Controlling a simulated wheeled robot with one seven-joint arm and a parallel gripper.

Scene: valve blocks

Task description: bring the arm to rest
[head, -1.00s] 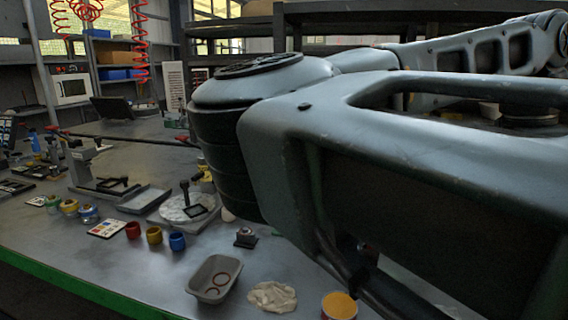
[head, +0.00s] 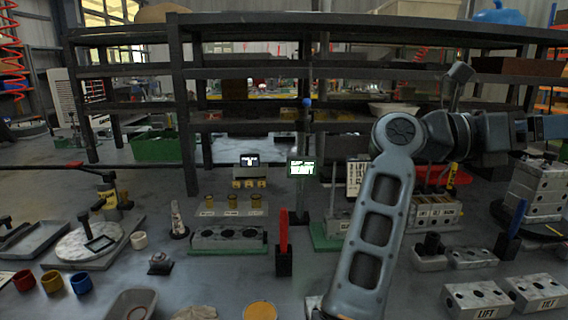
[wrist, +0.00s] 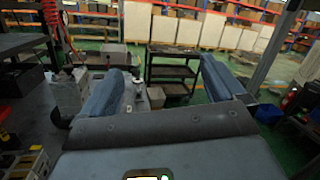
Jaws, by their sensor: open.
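My arm rises from the bottom of the head view, bends at the elbow, and its forearm runs right above the bench. My gripper (head: 548,128) is at the right edge of the head view, partly cut off by the frame. In the wrist view my gripper (wrist: 160,88) is open, its two blue-grey fingers spread wide with nothing between them. It points across the room, toward a dark shelf cart (wrist: 173,70) on the green floor.
Valve blocks marked LIFT (head: 478,300) and TILT (head: 537,292) lie at the bench's front right. A stack of grey blocks (head: 540,188) stands under my gripper. A dark shelf rack (head: 300,75) spans the back. Three small cups (head: 52,282) sit at left.

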